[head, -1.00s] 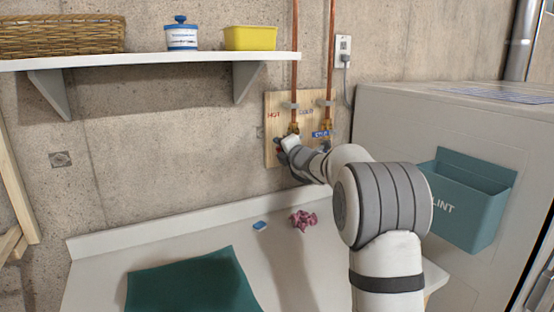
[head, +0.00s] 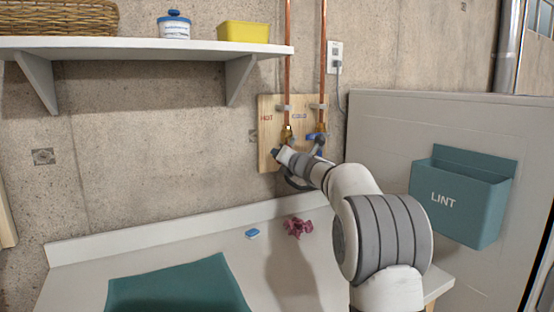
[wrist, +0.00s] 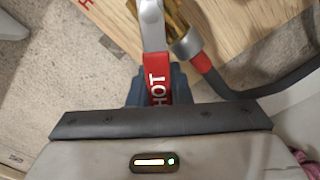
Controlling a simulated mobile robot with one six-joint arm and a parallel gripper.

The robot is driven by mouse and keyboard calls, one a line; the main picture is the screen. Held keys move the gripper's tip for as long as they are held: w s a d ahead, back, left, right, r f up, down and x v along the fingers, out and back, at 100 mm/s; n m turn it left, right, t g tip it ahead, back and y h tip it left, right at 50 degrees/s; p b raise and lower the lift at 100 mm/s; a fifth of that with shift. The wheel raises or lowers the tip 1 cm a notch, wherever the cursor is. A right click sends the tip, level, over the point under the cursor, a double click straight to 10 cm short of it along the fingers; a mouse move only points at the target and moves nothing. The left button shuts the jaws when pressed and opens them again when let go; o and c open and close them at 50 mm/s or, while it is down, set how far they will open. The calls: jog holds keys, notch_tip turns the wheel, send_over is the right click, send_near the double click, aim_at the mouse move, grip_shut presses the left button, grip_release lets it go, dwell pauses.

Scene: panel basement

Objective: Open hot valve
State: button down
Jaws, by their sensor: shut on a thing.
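The hot valve (head: 287,134) is a brass fitting on the left copper pipe, on a wooden board. In the wrist view its silver lever (wrist: 151,25) runs down to a red sleeve marked HOT (wrist: 157,75). My gripper (wrist: 156,92) is shut on this red sleeve, its dark jaws on either side. In the head view my gripper (head: 279,154) is just below and left of the hot valve, and it hides the lever there. The cold valve (head: 319,137) is on the right pipe, partly behind my arm.
A dark hose with a red band (wrist: 201,63) leaves the hot valve. A white shelf (head: 140,46) hangs at upper left. Below are a white counter (head: 130,255) with a green cloth (head: 180,290), a blue block (head: 253,233) and a pink crumpled item (head: 298,227). A LINT bin (head: 455,200) is at right.

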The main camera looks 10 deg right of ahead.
jog(key=shift+d+r, duration=0.1)
jog(key=shift+r, duration=0.15)
jog(key=c, duration=1.4)
grip_release()
jog(key=shift+o, duration=0.4)
jog(key=shift+f, duration=0.1)
